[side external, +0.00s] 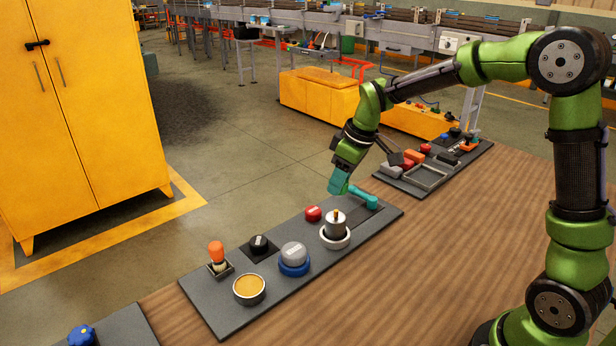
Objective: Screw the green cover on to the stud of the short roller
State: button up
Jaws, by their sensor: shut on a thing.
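The short roller (335,226) stands upright in a white ring on the dark grey board, a metal cylinder with a copper-coloured stud (336,213) on top. My gripper (341,172) is above and just behind it, pointing down. It is shut on a teal-green piece, which I take to be the green cover (362,195). This piece runs right from the jaws as a bar with a rounded end, over a dark recess in the board. The fingertips are small here, and whether the piece touches the board cannot be told. The stud's top is uncovered.
A second board with a tray (428,177) lies beyond, right.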

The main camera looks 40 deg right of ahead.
aim_at(338, 213)
jog(key=shift+f, duration=2.65)
jog(key=shift+f, duration=0.85)
dwell(0.8)
jog(key=shift+a, duration=0.1)
jog(key=m+h, duration=0.1)
jog(key=m, duration=0.4)
jog(key=shift+m+h, duration=0.5)
jog(key=shift+m, duration=0.4)
jog(key=shift+d, duration=0.25)
